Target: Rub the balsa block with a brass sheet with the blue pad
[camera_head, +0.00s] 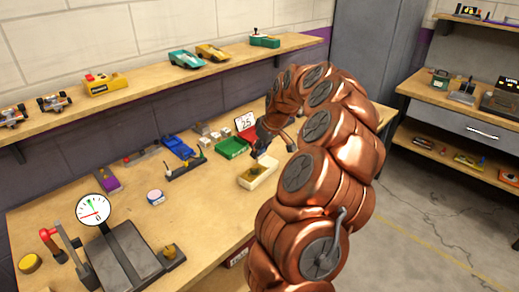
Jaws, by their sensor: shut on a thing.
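My gripper (260,147) is small and dark in this view, at the end of my copper-coloured arm. It is just above a cream open tray (246,184) on the workbench. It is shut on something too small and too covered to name. A small olive-brown thing (255,171) shows in the tray below the fingertips; I cannot tell whether they touch. I cannot make out the balsa block with a brass sheet or the blue pad for certain.
A green bin (231,149) and a red stand with a white card (245,122) are behind the tray. A small round tin (155,197) lies left. A dial gauge (93,209) and dark press stand front left. Bare bench surrounds the tin. A shelf of model cars runs above.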

